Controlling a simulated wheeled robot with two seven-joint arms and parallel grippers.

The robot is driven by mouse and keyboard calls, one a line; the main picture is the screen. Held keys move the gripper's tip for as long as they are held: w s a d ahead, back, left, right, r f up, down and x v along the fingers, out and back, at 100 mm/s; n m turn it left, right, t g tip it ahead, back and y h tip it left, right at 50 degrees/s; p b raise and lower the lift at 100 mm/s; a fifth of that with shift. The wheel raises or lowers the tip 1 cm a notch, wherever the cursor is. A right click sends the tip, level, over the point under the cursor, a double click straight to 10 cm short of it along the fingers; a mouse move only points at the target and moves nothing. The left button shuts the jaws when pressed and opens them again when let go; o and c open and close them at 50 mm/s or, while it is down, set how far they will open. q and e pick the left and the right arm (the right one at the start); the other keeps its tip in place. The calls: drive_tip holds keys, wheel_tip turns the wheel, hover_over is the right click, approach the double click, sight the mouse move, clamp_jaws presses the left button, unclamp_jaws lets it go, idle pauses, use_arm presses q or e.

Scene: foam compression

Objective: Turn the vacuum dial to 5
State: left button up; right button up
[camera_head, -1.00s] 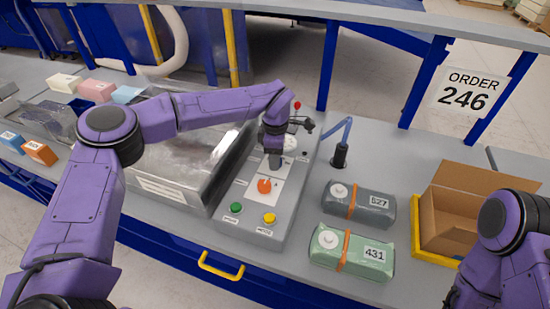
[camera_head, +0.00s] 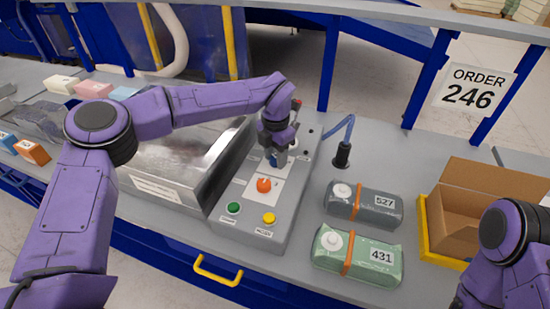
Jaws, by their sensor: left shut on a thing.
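The grey control panel (camera_head: 236,220) stands at the middle of the bench. A blue dial (camera_head: 273,160) sits on its upper half, mostly covered by my left gripper (camera_head: 276,158). My left gripper points down and is shut on the blue dial. The dial's pointer and scale marks are hidden or too small to read. Below it is an orange knob (camera_head: 264,185) on a pale plate. A green button (camera_head: 233,208) and a yellow button (camera_head: 269,218) are at the panel's near end. My right arm shows at the lower right; its gripper is out of the picture.
A metal chamber (camera_head: 185,165) stands left of the panel. Right of it lie a dark pack marked 527 (camera_head: 372,210), a green pack marked 431 (camera_head: 330,262) and an open cardboard box (camera_head: 455,215). A black post with a blue hose (camera_head: 342,155) stands behind the packs.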

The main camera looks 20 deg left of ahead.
sight(275, 159)
use_arm(q)
drive_tip(key=shift+s+f+n, duration=0.1)
drive_tip(key=shift+f+n, duration=0.1)
drive_tip(key=shift+n, duration=0.4)
drive_tip(key=shift+b, duration=0.3)
drive_tip(key=o, duration=1.1)
drive_tip(key=shift+r, duration=0.1)
wheel_tip(275, 159, up, 10)
drive_tip(key=shift+r+b, duration=0.25)
drive_tip(key=shift+b, duration=0.65)
